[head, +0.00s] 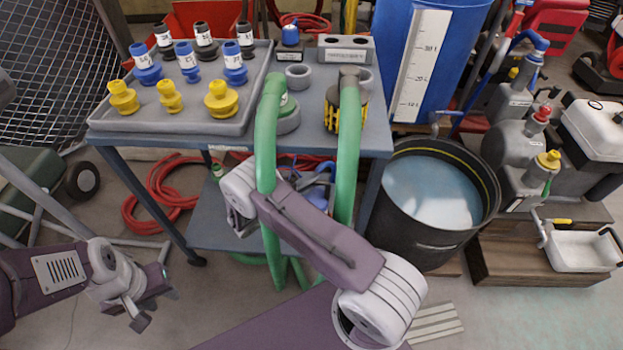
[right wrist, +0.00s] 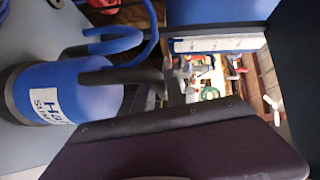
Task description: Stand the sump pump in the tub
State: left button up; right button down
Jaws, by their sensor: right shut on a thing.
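The sump pump (right wrist: 70,95) is a blue cylinder with a white label, dark handle and blue hose, large at the left of the right wrist view. In the head view, blue parts (head: 320,194) that seem to belong to it show behind my right arm. My right gripper (head: 241,228) is shut on the pump, low before the cart; its fingertips are mostly hidden. The tub (head: 436,243) is black and round, open, with pale water inside, right of the cart. My left gripper (head: 157,308) is open and empty at the lower left.
The cart (head: 378,140) carries a grey tray (head: 190,122) of yellow and blue fittings. Green hoses (head: 347,150) hang over its front. A blue barrel (head: 440,60) stands behind the tub. A wooden step (head: 495,262) with a white basin (head: 583,250) is right of it. Red hose (head: 150,207) lies left.

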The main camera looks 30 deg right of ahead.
jog(key=shift+r, duration=0.15)
jog(key=c, duration=1.7)
grip_release()
jog(key=shift+f, duration=0.2)
jog(key=o, duration=0.3)
jog(key=shift+r, duration=0.1)
jog(key=shift+o, duration=0.2)
jog(key=shift+f+b, duration=0.25)
jog(key=shift+b, duration=0.1)
jog(key=p+v, duration=0.4)
jog(key=v, duration=0.5)
jog(key=shift+w, duration=0.2)
